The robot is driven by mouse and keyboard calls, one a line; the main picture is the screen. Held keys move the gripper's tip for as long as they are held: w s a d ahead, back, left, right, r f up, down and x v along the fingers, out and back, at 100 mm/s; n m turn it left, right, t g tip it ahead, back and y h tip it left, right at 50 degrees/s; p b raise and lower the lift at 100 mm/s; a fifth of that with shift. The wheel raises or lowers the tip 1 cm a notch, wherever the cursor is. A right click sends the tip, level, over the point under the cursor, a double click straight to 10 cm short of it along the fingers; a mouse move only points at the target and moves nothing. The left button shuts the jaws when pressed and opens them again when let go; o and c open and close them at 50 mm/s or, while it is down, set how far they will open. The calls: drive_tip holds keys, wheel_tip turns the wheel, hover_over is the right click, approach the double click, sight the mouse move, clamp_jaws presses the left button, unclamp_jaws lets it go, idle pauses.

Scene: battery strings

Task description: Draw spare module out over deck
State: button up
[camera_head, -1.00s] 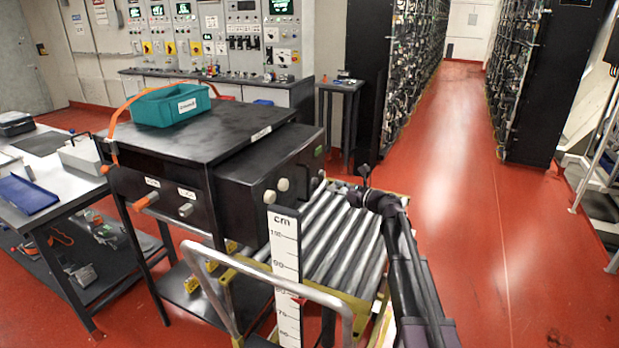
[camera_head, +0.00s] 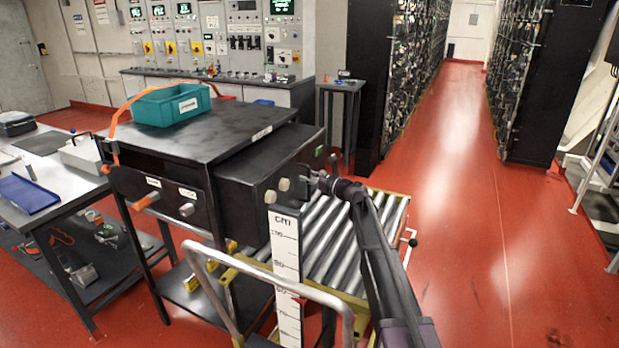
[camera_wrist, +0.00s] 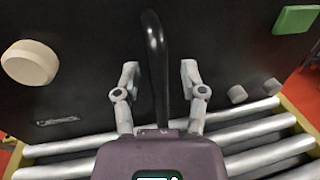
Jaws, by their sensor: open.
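The spare module, a black box (camera_head: 238,175), sticks partly out of the black stand (camera_head: 160,203) toward the roller deck (camera_head: 327,245). In the wrist view its dark front face (camera_wrist: 95,75) fills most of the picture, with a black bar handle (camera_wrist: 154,40) standing out from it. My gripper (camera_head: 314,182) is at this face, above the near end of the deck. In the wrist view my gripper (camera_wrist: 160,78) is open, one finger on each side of the handle, with gaps visible on both sides. The handle is hidden in the head view.
A cm scale (camera_head: 286,265) and a grey push rail (camera_head: 270,275) stand in front of the deck. A teal bin (camera_head: 170,105) sits on the stand. A workbench (camera_head: 75,190) is at left. Red floor (camera_head: 480,260) is clear at right.

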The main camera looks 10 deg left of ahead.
clamp_jaws()
drive_tip(key=shift+s, duration=0.2)
idle(0.3)
